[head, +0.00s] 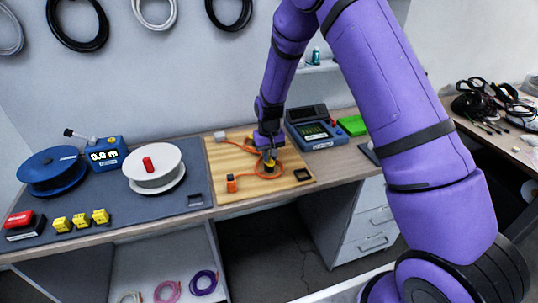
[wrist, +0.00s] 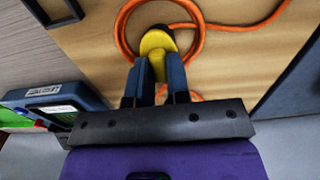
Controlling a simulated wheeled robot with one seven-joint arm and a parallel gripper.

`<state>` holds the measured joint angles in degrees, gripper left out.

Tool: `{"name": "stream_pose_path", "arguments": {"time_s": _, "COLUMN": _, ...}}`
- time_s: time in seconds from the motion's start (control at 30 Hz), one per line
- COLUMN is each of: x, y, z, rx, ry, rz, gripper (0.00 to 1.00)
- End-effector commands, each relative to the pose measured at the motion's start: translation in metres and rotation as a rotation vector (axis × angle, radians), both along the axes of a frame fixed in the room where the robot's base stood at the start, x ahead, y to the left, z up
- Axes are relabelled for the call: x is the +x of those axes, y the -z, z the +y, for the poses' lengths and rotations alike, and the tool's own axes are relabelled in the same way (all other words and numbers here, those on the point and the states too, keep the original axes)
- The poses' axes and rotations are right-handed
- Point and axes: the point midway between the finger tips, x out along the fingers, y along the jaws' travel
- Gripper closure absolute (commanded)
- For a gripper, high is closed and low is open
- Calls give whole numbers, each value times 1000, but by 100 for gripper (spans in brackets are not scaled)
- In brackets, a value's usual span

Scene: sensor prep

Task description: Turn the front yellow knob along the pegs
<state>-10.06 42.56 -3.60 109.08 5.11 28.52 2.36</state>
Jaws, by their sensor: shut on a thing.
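The yellow knob (wrist: 157,42) is in the wrist view, at the top middle, with an orange cable looped around it on a wooden board (wrist: 90,50). My gripper (wrist: 158,66) is shut on the knob, one dark finger on each side of its lower part. In the head view my gripper (head: 268,156) points down over the wooden board (head: 225,180), and a bit of yellow knob (head: 269,163) shows below it. The orange cable (head: 245,178) curves over the board to an orange block (head: 231,184). I cannot make out the pegs clearly.
A blue-grey tester (head: 316,130) and a green block (head: 352,125) stand right of the board. A white spool (head: 154,183), a blue spool (head: 35,178) and several yellow blocks (head: 81,220) stand on the dark mat at left. A small black square frame (head: 302,175) lies at the board's right corner.

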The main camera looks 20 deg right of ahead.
Motion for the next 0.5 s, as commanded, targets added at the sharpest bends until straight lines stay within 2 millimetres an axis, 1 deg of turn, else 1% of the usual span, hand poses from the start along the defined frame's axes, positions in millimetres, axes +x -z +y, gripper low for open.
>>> {"name": "stream_pose_path", "arguments": {"time_s": 0.4, "x": 1, "y": -1, "z": 0, "rx": 0, "ry": -7, "rz": -3, "gripper": 100}}
{"name": "stream_pose_path", "arguments": {"time_s": 0.43, "x": 1, "y": -1, "z": 0, "rx": 0, "ry": -7, "rz": -3, "gripper": 76}}
{"name": "stream_pose_path", "arguments": {"time_s": 0.47, "x": 1, "y": -1, "z": 0, "rx": 0, "ry": -7, "rz": -3, "gripper": 69}}
{"name": "stream_pose_path", "arguments": {"time_s": 0.5, "x": 1, "y": -1, "z": 0, "rx": 0, "ry": -7, "rz": -2, "gripper": 60}}
